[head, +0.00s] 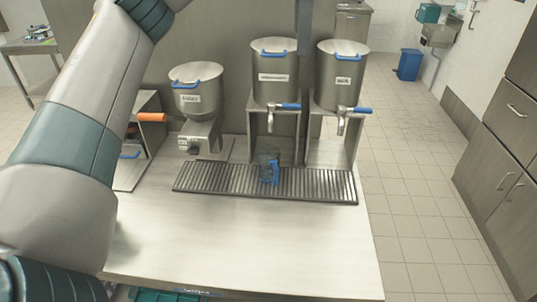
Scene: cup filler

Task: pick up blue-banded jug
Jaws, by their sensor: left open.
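A small see-through jug with blue parts, the blue-banded jug (264,160), stands upright on the slatted drip tray (215,178). It is in the middle of the head view, in front of the dispenser stands. The blue part is on its right side, facing me. My left arm crosses the left of the view and leaves at the top edge. I see no fingers of the left gripper, and nothing of the right gripper. Nothing visible touches the jug.
Steel dispensers (276,82), (340,85) with blue-handled taps stand behind the tray. A third dispenser (197,98) stands to their left. An orange handle (151,117) sticks out beside my arm. The steel counter (240,238) in front of the tray is clear.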

